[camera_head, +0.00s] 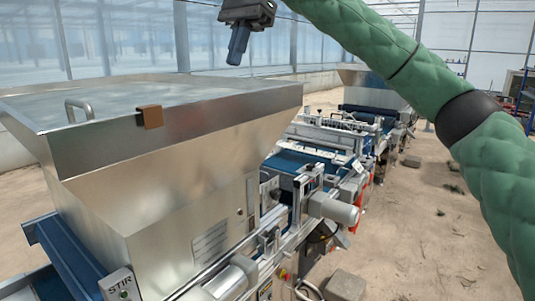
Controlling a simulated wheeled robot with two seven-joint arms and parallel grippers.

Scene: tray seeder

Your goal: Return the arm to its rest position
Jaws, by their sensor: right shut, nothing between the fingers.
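My right arm (420,85), in a green padded sleeve, reaches in from the right side and bends up past the top edge. My right gripper (238,48) hangs at the top centre, pointing down, above and behind the far right corner of the metal hopper (165,160). Its fingers are together with nothing between them. It looks apart from the hopper. My left gripper is outside the view.
Sandy floor (430,215) lies open on the right.

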